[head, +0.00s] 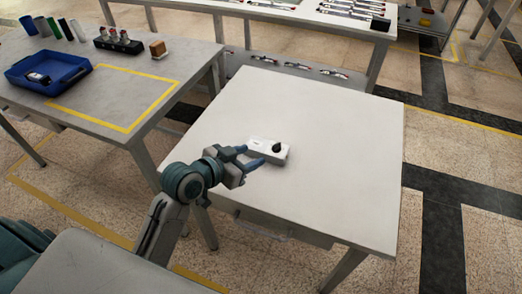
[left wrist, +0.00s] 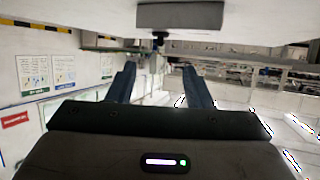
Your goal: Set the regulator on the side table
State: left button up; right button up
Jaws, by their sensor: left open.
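The regulator, a small pale box (head: 262,147) with a black knob on its right end, sits flat on the white table (head: 330,130). In the left wrist view, which is upside down, the regulator (left wrist: 180,16) shows at the top with its knob pointing down the picture. My left gripper (head: 253,156) is just at the near side of the regulator, with blue-grey fingers spread. In the left wrist view the fingers (left wrist: 158,85) are apart with nothing between them, and the box lies beyond their tips. My right gripper is in no view.
A rack with several tools stands behind. The white table is otherwise bare.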

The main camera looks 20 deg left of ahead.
pick_arm(q)
jog(key=shift+v, duration=1.45)
jog(key=shift+w, duration=0.1)
